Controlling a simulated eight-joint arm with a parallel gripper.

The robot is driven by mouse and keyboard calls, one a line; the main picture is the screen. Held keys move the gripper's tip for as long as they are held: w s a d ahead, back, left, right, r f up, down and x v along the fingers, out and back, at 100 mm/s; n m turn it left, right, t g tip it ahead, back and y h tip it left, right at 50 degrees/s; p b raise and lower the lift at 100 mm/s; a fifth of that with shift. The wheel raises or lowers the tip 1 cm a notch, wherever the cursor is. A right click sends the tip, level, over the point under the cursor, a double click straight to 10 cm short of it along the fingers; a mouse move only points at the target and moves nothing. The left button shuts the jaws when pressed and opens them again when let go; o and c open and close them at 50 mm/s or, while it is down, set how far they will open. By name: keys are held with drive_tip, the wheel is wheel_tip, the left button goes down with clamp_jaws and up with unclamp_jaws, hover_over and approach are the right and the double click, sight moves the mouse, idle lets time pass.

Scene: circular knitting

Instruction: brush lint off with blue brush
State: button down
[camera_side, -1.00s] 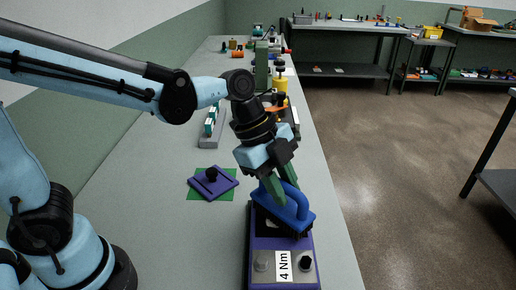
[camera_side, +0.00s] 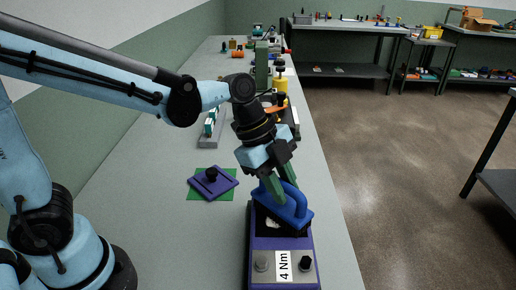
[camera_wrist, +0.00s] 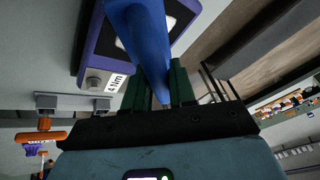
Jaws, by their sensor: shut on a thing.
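My gripper (camera_side: 275,185) is shut on the blue brush (camera_side: 297,208), which has a looped handle and a flat base. The brush is over the black recessed panel of a purple box (camera_side: 250,243) labelled "4 Nm". I cannot tell whether the brush touches the panel. White lint (camera_side: 270,222) shows on the panel beside the brush's left edge; the brush hides part of the panel. In the wrist view the brush (camera_wrist: 143,40) reaches up from between the green fingers, in front of the box (camera_wrist: 92,50).
A purple plate with a black knob (camera_side: 213,183) lies on a green square (camera_side: 195,195) left of the box. A grey rack with white and teal pieces (camera_side: 209,128) and other fixtures stand behind. The bench's right edge is close to the box. The bench left of the box is mostly clear.

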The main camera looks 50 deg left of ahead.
drive_tip(key=shift+w+a, duration=0.45)
drive_tip(key=shift+s+d+f, duration=0.1)
drive_tip(key=shift+s+d, duration=0.9)
drive_tip(key=shift+w+a, duration=0.1)
drive_tip(key=shift+a, duration=0.05)
